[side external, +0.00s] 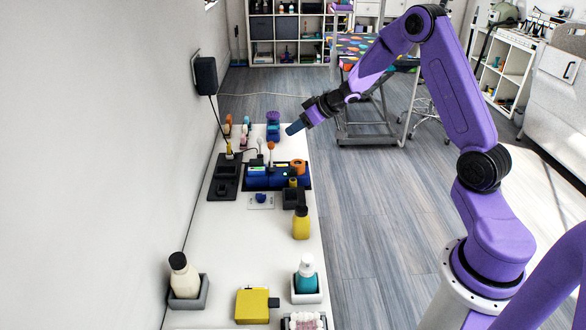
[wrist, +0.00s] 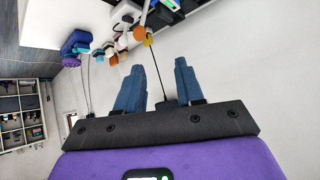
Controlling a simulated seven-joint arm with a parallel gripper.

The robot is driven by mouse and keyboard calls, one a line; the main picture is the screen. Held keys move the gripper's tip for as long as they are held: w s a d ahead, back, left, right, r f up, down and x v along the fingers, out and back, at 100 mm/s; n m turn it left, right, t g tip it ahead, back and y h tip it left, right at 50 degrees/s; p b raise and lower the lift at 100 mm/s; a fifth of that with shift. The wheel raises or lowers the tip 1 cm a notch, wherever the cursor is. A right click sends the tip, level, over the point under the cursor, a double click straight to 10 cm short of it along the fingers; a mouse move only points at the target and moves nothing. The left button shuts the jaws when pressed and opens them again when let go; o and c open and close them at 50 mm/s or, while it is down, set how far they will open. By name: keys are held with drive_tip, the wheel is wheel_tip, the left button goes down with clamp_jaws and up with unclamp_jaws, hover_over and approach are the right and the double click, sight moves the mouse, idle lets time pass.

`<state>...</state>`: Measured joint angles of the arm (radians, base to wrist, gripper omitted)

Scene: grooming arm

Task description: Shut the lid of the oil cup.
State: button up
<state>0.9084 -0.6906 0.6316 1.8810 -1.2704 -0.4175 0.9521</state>
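My gripper (side external: 296,128) is raised over the far right part of the white table, well above it. In the wrist view its two blue fingers (wrist: 158,85) stand apart with nothing held between them. I cannot tell for sure which thing is the oil cup. A small dark-blue piece (side external: 261,198) on a pale plate, on the middle of the table, may be it; its lid is too small to make out. It is nearer the camera than my gripper and apart from it.
A blue station (side external: 268,177) with an orange piece stands mid-table, beside a black tray (side external: 224,178). A yellow bottle (side external: 301,223) stands near the right edge. A cream bottle (side external: 183,275), a yellow box (side external: 252,306) and a teal bottle (side external: 306,277) are nearer.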

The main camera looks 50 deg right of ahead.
drive_tip(key=s+d+r+n+t+y, duration=0.4)
drive_tip(key=s+d+n+y, duration=0.6)
drive_tip(key=s+d, duration=0.15)
approach(295, 167)
drive_tip(key=shift+n, duration=0.3)
drive_tip(key=x, duration=1)
drive_tip(key=shift+w+a+f, duration=0.15)
drive_tip(key=shift+w+a, duration=0.1)
drive_tip(key=shift+w, duration=0.05)
clamp_jaws()
